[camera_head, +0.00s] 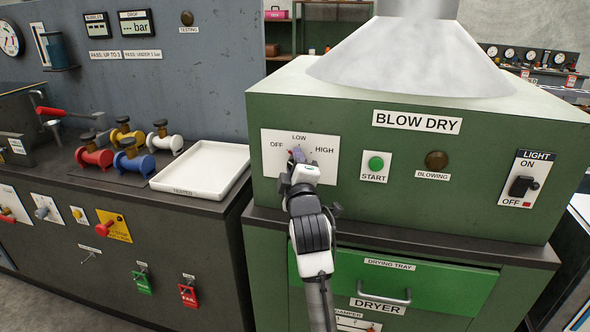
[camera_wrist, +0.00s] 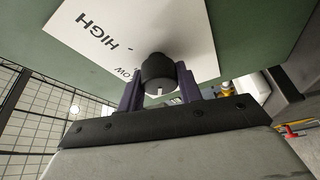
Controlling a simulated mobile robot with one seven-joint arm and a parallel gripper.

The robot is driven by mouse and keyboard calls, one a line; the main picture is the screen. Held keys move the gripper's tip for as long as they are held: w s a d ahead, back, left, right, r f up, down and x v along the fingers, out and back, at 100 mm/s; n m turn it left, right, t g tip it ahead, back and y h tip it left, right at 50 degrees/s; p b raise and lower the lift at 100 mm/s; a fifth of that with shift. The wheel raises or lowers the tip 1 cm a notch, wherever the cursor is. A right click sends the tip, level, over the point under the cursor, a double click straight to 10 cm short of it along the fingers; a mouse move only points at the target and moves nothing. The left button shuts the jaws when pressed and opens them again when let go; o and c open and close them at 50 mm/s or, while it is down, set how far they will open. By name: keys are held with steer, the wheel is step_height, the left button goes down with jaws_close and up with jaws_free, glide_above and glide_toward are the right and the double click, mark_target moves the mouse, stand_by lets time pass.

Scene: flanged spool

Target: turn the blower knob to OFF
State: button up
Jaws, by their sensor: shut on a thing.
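The blower knob (camera_wrist: 157,71) is a round dark knob on a white plate (camera_head: 240,158) marked OFF, LOW and HIGH, on the front of the green BLOW DRY cabinet. My gripper (camera_head: 296,156) is at the plate and hides the knob in the head view. In the wrist view, my gripper (camera_wrist: 160,88) has a purple finger on each side of the knob and is shut on it. A short white mark shows at the knob's lower edge in that view. I cannot tell which label it points to. The OFF label is hidden in the wrist view.
To the right are the green START button (camera_head: 376,163), a brown BLOWING lamp (camera_head: 436,160) and the LIGHT switch (camera_head: 523,186). Below is the drying tray drawer (camera_head: 440,285). On the left bench stand a white tray (camera_head: 232,160) and several coloured spools (camera_head: 133,163).

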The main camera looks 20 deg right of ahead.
steer(key=shift+n, duration=0.4)
steer(key=o, duration=1)
steer(key=shift+s, duration=0.1)
steer(key=b+v, duration=0.3)
steer(key=v, duration=1)
steer(key=shift+s+r+b, duration=0.15)
steer(key=shift+s+b, duration=0.15)
steer(key=shift+s, duration=0.05)
steer(key=shift+a, duration=0.15)
